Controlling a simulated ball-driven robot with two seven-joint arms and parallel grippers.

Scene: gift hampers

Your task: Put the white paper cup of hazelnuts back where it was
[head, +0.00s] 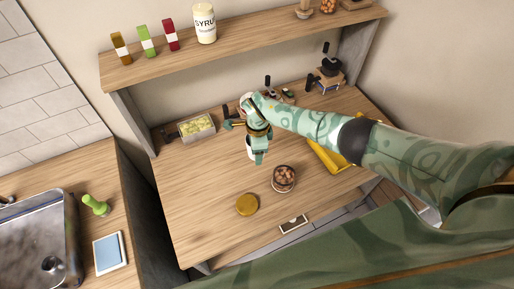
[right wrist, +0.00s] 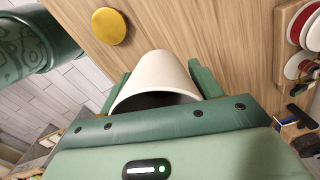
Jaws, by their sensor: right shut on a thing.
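My right gripper (head: 258,157) is shut on the white paper cup (head: 250,153), above the middle of the wooden table. In the right wrist view the white cup (right wrist: 160,75) sits between the green fingers, tilted, with its wide mouth facing the camera. Its inside looks dark and no hazelnuts show. A glass jar (head: 284,178) holding brown round nuts stands on the table, to the right of and nearer than the cup. My left gripper is not in view.
A gold lid (head: 247,204) lies near the jar. A box of yellow-green pieces (head: 197,127) stands at the back left, and a yellow tray (head: 325,160) lies at right, partly behind my arm. A shelf (head: 250,38) runs above. The table's left front is clear.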

